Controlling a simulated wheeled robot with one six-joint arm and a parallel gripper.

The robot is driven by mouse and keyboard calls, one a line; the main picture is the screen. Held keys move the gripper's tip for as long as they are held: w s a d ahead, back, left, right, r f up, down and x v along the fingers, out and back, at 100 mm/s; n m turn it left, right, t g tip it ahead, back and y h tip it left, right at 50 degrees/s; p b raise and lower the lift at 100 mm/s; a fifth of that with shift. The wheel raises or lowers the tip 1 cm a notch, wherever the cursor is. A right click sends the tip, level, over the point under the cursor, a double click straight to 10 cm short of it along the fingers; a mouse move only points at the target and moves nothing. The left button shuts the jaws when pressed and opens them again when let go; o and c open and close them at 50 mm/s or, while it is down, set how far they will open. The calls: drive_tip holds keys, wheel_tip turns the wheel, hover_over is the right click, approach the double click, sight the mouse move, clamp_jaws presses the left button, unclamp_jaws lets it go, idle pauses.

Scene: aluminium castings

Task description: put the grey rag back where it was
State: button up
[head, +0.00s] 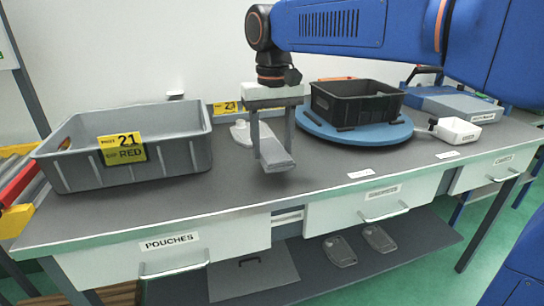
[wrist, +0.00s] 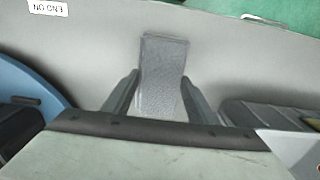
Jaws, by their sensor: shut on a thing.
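The grey rag (head: 276,156) is a flat, folded piece between the fingers of my gripper (head: 273,150) in the head view. It hangs tilted above the middle of the grey worktop and seems clear of it. In the wrist view the rag (wrist: 164,75) shows as a textured grey strip reaching out past the fingertips of my gripper (wrist: 162,90). The gripper is shut on it. Its underside is hidden.
A grey crate (head: 75,175) with a yellow label stands on the left of the worktop (head: 330,160). A black bin (head: 355,118) sits on a blue turntable (head: 312,123) at the right. A pale object (head: 239,134) lies behind the gripper. The front middle is clear.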

sight(273, 149)
drive_tip(key=shift+f, duration=1.65)
drive_tip(key=shift+f, duration=0.1)
drive_tip(key=o, duration=1)
wheel_tip(273, 149, up, 12)
drive_tip(key=s+d+f+m+t, duration=0.1)
drive_tip(key=s+d+f, duration=0.6)
drive_tip(key=d+f, duration=0.1)
drive_tip(key=s+d+f+m+t, duration=0.1)
drive_tip(key=s+d+f+t, duration=0.1)
drive_tip(key=s+d+f, duration=0.4)
drive_tip(key=s+d+f+m+t, duration=0.1)
drive_tip(key=s+d+f, duration=0.6)
drive_tip(key=d+f, duration=0.5)
drive_tip(key=shift+s+d+t, duration=0.3)
drive_tip(key=shift+d+t, duration=0.1)
drive_tip(key=shift+d, duration=0.1)
